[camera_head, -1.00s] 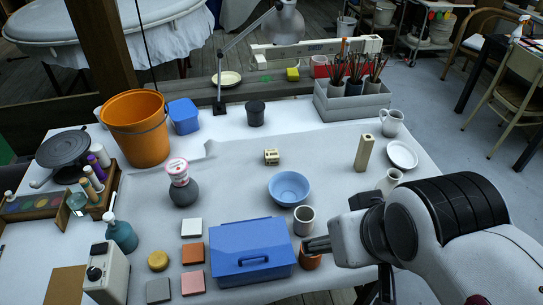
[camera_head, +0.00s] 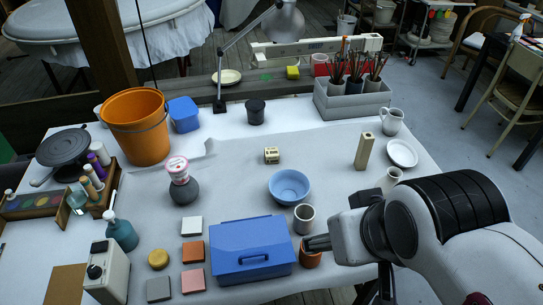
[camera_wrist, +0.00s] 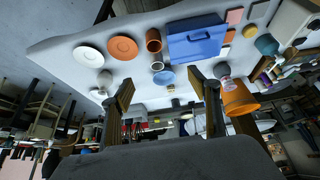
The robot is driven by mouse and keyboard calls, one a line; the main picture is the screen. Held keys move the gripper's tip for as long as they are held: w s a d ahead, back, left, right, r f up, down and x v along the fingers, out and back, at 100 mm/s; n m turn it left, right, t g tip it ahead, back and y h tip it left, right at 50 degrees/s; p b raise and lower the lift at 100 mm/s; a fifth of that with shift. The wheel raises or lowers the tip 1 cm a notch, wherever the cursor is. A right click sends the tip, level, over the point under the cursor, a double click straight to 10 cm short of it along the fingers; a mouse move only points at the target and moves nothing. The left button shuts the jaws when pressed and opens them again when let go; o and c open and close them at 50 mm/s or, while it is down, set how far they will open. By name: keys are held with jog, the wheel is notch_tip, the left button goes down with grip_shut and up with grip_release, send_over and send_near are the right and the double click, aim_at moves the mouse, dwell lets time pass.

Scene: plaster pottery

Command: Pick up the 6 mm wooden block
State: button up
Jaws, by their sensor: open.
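Two wooden blocks show in the head view. A small pale block (camera_head: 271,156) with a dark mark sits on the cloth behind the blue bowl (camera_head: 289,186). A taller wooden block (camera_head: 363,151) stands upright farther right. I cannot read a size on either. My gripper (camera_head: 317,243) is at the front of the table, by the blue toolbox (camera_head: 252,250), well short of both blocks. In the wrist view, my gripper (camera_wrist: 160,82) is open with nothing between its fingers. The small block (camera_wrist: 171,88) shows far beyond, in the gap; the tall one is not clearly seen.
A grey mug (camera_head: 304,220) and a terracotta cup (camera_head: 310,257) stand close to my gripper. A white pitcher (camera_head: 391,121) and a white plate (camera_head: 402,153) are right of the tall block. A grey brush box (camera_head: 352,105) stands behind. The cloth between the two blocks is clear.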

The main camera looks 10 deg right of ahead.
jog(key=shift+w, duration=0.15)
jog(key=n+t+y, duration=0.2)
jog(key=t, duration=0.4)
send_over(272, 156)
jog(key=s+d, duration=0.1)
jog(key=s, duration=0.1)
notch_tip(272, 156, down, 21)
jog(key=shift+w+f, duration=0.15)
jog(key=shift+f, duration=0.1)
jog(key=shift+f, duration=1.65)
